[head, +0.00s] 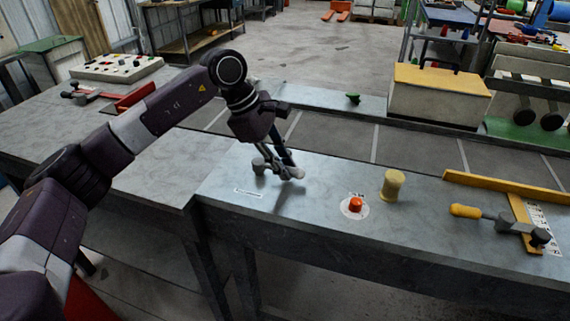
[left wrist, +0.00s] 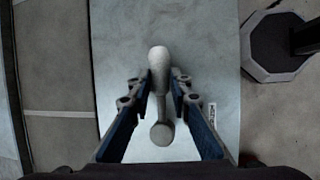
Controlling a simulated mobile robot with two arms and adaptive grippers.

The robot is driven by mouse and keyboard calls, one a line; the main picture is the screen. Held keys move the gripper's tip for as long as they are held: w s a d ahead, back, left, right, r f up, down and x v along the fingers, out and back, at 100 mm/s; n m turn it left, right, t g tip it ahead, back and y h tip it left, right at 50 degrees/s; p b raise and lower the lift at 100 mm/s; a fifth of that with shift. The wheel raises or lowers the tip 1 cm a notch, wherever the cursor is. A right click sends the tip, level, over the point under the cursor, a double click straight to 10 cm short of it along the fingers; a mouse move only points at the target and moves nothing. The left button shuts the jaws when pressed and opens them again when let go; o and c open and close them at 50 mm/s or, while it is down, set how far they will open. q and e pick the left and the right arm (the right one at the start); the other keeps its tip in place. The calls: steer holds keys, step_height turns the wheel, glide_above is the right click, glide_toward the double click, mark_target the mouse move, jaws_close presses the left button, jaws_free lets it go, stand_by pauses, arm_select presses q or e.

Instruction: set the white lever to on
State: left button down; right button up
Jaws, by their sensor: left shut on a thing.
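The white lever (head: 259,167) is mounted on the grey metal table top, near the corner, behind a small white label (head: 248,192). In the left wrist view the lever (left wrist: 158,60) shows a rounded grip at the top and a round knob-like end below. My left gripper (head: 285,172) is lowered onto it. In the left wrist view the left gripper's fingers (left wrist: 161,84) close on both sides of the lever's shaft. The label's wording is too small to read. My right gripper is in neither view.
A conveyor (head: 340,139) runs behind. A yellow-topped box (head: 440,92) stands beyond it. Table top between lever and button is clear.

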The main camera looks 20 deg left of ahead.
arm_select(q)
steer(key=shift+r, duration=0.15)
steer(key=c, duration=1.8)
jaws_free()
steer(key=shift+s+a, duration=0.1)
steer(key=shift+o, duration=0.2)
steer(key=v, duration=1.2)
